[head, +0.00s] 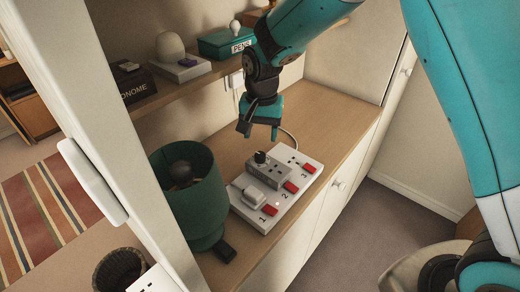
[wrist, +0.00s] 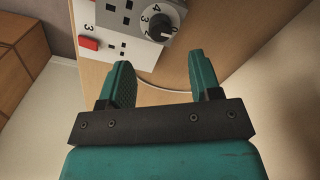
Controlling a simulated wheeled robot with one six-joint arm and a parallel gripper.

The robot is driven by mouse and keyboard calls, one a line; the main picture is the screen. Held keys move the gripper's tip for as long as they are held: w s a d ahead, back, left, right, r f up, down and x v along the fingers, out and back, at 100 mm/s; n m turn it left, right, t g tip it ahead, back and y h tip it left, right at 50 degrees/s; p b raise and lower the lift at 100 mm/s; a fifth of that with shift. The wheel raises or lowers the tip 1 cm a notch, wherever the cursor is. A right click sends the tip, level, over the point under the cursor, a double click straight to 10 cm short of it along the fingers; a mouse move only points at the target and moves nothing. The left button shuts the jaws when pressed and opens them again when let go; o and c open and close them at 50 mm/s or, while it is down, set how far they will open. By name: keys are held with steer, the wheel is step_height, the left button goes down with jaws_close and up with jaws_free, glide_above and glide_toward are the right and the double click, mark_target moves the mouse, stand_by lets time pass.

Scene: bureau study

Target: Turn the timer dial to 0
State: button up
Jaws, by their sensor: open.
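The timer (head: 268,172) is a grey plug-in block with a black dial on top. It sits on a white power strip (head: 294,209) that has red switches numbered 1, 2 and 3. In the wrist view the dial (wrist: 159,24) is round, with the numbers 2, 3 and 4 readable around it and a dark knob in its middle. Which number it points to is unclear. My gripper (head: 261,132) is open and empty, above the strip's far end. In the wrist view its fingers (wrist: 162,80) are apart and short of the dial, not touching it.
A white plug (head: 254,195) is in the strip beside the timer. The wooden top (head: 335,108) is clear at right.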

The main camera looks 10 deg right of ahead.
mark_target(260, 154)
step_height(260, 154, down, 8)
steer(key=shift+a+r+p, duration=0.1)
steer(key=shift+r+p, duration=0.05)
steer(key=shift+p, duration=0.6)
steer(key=c, duration=0.9)
